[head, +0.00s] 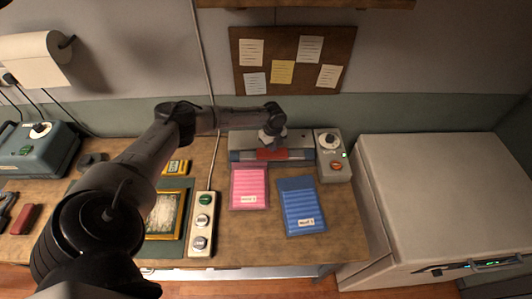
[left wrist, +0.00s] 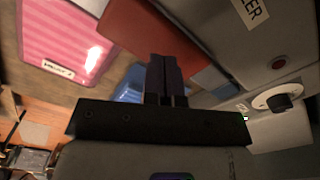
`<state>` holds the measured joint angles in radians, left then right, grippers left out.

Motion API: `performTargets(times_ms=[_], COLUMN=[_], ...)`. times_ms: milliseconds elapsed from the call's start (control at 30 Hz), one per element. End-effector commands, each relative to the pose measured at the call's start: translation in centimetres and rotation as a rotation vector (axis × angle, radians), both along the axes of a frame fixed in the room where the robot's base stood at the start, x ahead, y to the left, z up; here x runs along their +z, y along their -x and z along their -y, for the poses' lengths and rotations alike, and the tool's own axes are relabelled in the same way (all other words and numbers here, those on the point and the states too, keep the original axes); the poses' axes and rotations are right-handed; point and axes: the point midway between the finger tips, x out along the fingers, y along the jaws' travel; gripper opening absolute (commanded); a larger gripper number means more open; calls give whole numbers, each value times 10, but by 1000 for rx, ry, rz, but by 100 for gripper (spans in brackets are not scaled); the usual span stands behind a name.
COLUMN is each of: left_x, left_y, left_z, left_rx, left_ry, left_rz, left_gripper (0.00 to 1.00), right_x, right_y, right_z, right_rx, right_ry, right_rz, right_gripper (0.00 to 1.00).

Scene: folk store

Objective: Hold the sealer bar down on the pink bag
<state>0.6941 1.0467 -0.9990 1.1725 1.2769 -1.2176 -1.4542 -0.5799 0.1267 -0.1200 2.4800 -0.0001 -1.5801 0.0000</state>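The sealer (head: 303,141) is a grey machine at the back of the wooden bench, with a red part (head: 270,154) at its front middle. The pink bag (head: 249,188) lies flat in front of it, its top edge close to the sealer's front. My left gripper (head: 268,143) is over the sealer's red part. In the left wrist view the two dark fingers (left wrist: 165,62) are together with nothing visible between them. Their tips overlap the red part (left wrist: 150,38); I cannot tell whether they touch it. The pink bag (left wrist: 65,38) lies left of them. My right gripper is out of view.
A blue bag (head: 301,205) lies right of the pink one. A control box (head: 333,160) with a dial and red button stands right of the sealer. A button strip (head: 203,222) and a framed picture (head: 166,217) lie to the left. A large grey cabinet (head: 440,195) is at right.

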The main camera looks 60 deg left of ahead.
Motion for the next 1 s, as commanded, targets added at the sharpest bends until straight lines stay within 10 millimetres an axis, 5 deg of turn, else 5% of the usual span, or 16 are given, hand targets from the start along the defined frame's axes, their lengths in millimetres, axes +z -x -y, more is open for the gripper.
performTargets(times_ms=[1000], left_x=[-30], left_y=[0], left_z=[0], left_rx=[0], left_ry=[0], left_rz=[0], left_gripper=[0], right_x=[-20], right_y=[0], right_z=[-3], right_rx=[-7], right_ry=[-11], right_rz=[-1], right_gripper=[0])
